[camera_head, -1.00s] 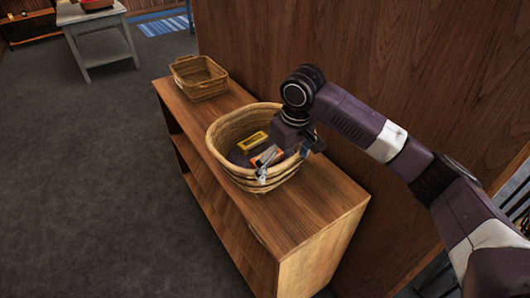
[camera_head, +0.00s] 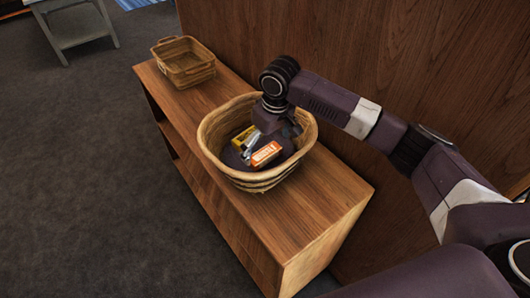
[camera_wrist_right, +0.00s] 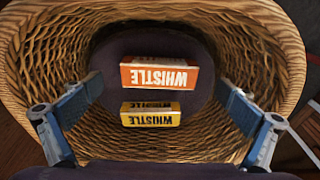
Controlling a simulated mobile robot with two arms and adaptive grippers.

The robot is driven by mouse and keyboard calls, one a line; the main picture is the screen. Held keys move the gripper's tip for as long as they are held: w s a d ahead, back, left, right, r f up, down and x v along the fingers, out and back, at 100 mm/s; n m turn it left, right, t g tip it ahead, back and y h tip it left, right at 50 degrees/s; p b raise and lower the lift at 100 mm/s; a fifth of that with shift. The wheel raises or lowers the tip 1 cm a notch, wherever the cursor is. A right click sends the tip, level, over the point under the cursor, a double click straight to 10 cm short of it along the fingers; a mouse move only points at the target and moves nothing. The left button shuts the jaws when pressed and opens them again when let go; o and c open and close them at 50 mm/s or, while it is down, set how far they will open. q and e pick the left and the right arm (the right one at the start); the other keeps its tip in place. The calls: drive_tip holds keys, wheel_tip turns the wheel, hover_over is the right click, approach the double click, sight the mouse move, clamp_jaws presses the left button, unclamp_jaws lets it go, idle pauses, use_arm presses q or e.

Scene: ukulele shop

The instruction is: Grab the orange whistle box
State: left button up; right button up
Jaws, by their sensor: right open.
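The orange whistle box (camera_head: 266,154) lies in the round wicker basket (camera_head: 208,134). In the head view my right gripper (camera_head: 258,142) partly hides the basket interior. My left gripper is not in view.
The basket stands on a wooden shelf unit (camera_head: 310,215). A smaller rectangular basket (camera_head: 186,66) stands at its far end. A wooden wall (camera_head: 400,60) rises close behind. A grey table (camera_head: 75,22) stands far left, with open floor between.

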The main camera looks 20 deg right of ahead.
sight(265, 153)
drive_tip(key=shift+w+a+f, duration=0.1)
drive_tip(key=shift+w+f, duration=0.1)
drive_tip(key=shift+f, duration=0.4)
drive_tip(key=shift+w+a+f, duration=0.1)
drive_tip(key=shift+w+f, duration=0.1)
drive_tip(key=shift+f, duration=0.4)
drive_tip(key=shift+w+f, duration=0.1)
drive_tip(key=shift+f, duration=0.15)
drive_tip(key=shift+d, duration=0.1)
drive_tip(key=shift+r, duration=0.1)
drive_tip(key=shift+c, duration=1)
drive_tip(key=c, duration=0.7)
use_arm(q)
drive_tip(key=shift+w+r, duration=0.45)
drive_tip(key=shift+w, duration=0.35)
use_arm(e)
drive_tip(key=shift+c, duration=0.6)
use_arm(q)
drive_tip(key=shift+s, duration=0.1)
